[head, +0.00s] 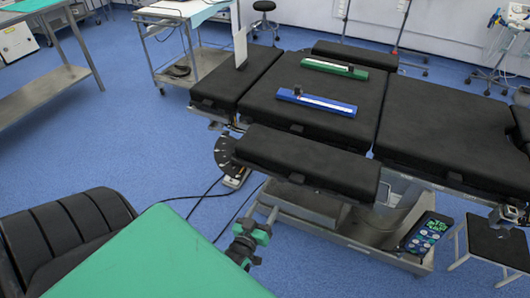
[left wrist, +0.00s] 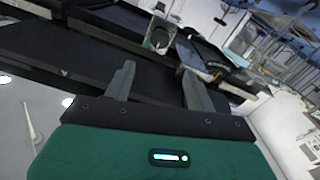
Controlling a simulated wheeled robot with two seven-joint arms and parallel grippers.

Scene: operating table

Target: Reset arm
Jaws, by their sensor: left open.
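My left gripper (head: 246,240) shows small at the lower middle of the head view. It lies beyond the edge of a green surface, below the nearest black pad of the operating table, and its arm is mostly hidden. In the left wrist view my left gripper (left wrist: 155,85) has two grey fingers spread wide apart, with nothing between them. Dark table pads (left wrist: 50,55) fill the area behind the fingers. My right gripper is not in view.
The black operating table (head: 430,130) carries a green bar (head: 335,68) and a blue bar (head: 316,102). A green surface (head: 150,260) and a black ribbed seat (head: 65,230) fill the lower left. Blue floor (head: 130,130) is open behind them.

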